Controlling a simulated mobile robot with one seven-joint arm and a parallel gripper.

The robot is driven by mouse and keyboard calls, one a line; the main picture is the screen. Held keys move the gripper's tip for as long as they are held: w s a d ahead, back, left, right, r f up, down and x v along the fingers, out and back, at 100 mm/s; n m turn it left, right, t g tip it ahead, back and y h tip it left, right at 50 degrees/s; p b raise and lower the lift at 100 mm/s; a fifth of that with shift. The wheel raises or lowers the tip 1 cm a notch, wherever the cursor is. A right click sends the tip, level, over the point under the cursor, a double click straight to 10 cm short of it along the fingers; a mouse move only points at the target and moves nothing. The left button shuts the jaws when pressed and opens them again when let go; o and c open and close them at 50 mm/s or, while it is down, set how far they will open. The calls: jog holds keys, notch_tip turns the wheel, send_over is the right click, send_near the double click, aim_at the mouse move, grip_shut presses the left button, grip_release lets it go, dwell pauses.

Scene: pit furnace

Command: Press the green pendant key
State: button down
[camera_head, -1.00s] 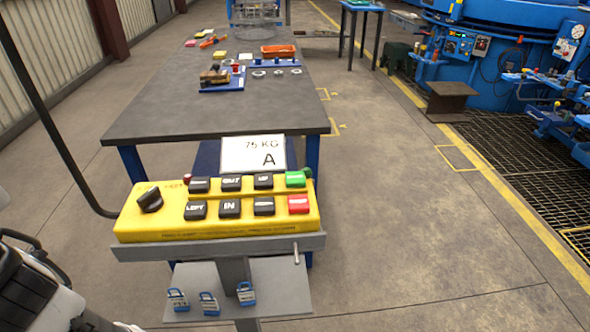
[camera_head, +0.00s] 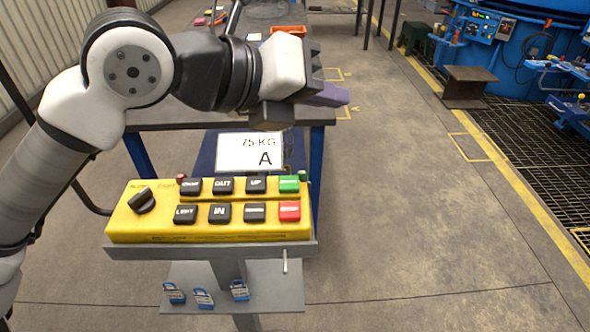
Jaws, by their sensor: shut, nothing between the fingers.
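The yellow pendant box (camera_head: 160,228) stands in front of me on a grey stand. Its green key (camera_head: 289,184) is at the right end of the upper row, directly above a red key (camera_head: 289,211). The green key is in full view.
A white card reading 75 KG A (camera_head: 249,152) stands behind the box. Several blue padlocks (camera_head: 204,298) lie on the lower shelf (camera_head: 285,290). A grey worktable (camera_head: 165,116) is behind, partly hidden by my arm.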

jog(key=w+a+f+n+y, duration=0.3)
jog(key=w+a+f+y, duration=0.2)
jog(key=f, duration=0.2)
jog(key=shift+w+a, duration=0.15)
jog(key=shift+w, duration=0.05)
jog(key=b, duration=0.5)
send_over(284, 185)
notch_tip(284, 185, down, 8)
jog(key=shift+r, duration=0.1)
jog(key=shift+f+b, duration=0.4)
jog(key=shift+f, duration=0.05)
jog(key=shift+f, duration=0.15)
dwell(1.3)
jog(key=shift+f+b, duration=0.25)
jog(key=shift+b, duration=0.5)
